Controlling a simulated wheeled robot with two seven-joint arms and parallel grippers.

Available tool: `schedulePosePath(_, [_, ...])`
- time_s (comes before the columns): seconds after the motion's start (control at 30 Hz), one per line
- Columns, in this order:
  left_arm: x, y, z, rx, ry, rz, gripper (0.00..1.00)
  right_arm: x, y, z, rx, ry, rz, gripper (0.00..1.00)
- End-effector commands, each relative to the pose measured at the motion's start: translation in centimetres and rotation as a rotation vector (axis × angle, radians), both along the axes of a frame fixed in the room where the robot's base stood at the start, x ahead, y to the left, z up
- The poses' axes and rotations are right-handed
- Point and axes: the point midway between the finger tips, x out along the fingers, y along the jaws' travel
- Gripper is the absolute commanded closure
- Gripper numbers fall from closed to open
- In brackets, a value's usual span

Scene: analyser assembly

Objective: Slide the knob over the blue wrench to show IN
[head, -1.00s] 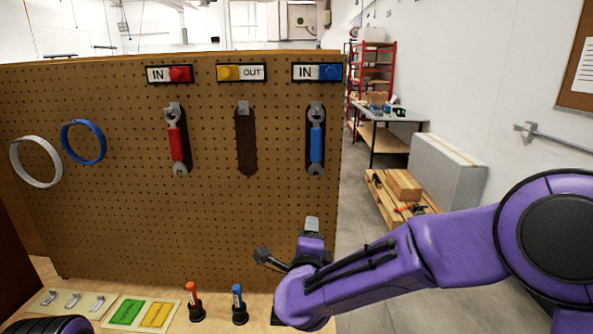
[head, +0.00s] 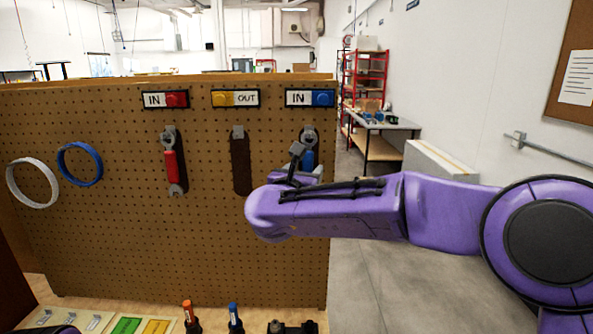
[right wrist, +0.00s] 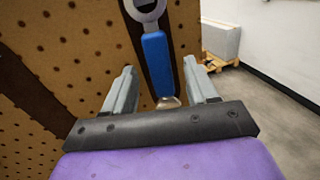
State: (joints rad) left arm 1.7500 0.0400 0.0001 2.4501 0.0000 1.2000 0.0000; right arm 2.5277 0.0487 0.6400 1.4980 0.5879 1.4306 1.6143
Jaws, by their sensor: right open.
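The slide sign over the blue wrench (head: 297,98) reads IN, with its blue knob (head: 323,98) at the right end. The blue wrench (head: 309,159) hangs upright on the pegboard below that sign, its lower part hidden by my right gripper. My right gripper (head: 307,165) is open and empty in front of the wrench, below the knob. In the right wrist view the blue wrench handle (right wrist: 157,62) shows between and beyond the two spread fingers (right wrist: 162,85). The knob is out of the right wrist view. My left gripper is not in view.
The red-knob sign (head: 165,100) reads IN over a red wrench (head: 171,165). The yellow-knob sign (head: 235,98) reads OUT over an empty wrench outline (head: 240,165). A white ring (head: 32,183) and a blue ring (head: 80,163) hang at left. The pegboard (head: 150,245) is clear lower down.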

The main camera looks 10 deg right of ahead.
Motion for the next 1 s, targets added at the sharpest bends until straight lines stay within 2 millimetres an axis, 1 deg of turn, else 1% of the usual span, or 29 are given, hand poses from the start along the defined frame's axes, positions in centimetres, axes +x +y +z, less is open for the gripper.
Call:
schedulePosePath(0.03, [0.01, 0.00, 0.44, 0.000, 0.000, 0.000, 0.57, 0.40, -0.22, 0.16, 0.000, 0.001, -0.001, 0.43])
schedulePosePath(0.1, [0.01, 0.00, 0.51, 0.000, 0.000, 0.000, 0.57, 0.76, -0.38, 0.06, -0.002, 0.001, 0.000, 0.43])
schedulePosePath(0.37, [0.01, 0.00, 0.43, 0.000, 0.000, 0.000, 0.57, 0.90, -0.46, -0.12, -0.002, 0.001, 0.001, 0.43])
schedulePosePath(0.4, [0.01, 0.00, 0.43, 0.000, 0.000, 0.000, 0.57, 0.90, -0.46, -0.11, -0.003, 0.001, 0.001, 0.56])
schedulePosePath(0.47, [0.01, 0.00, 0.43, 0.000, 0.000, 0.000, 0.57, 0.90, -0.46, -0.11, -0.002, 0.001, 0.001, 0.75])
schedulePosePath(0.5, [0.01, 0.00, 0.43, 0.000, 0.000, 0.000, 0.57, 0.89, -0.45, -0.10, -0.003, 0.001, 0.001, 0.88])
schedulePosePath(0.53, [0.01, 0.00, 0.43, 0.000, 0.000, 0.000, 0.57, 0.89, -0.45, -0.10, -0.003, 0.001, 0.001, 0.98])
schedulePosePath(0.57, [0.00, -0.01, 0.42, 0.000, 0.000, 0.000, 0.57, 0.89, -0.45, -0.10, -0.002, 0.001, 0.001, 1.00])
schedulePosePath(1.0, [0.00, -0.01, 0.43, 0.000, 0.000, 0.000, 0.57, 0.89, -0.44, -0.08, -0.003, 0.001, 0.001, 1.00])
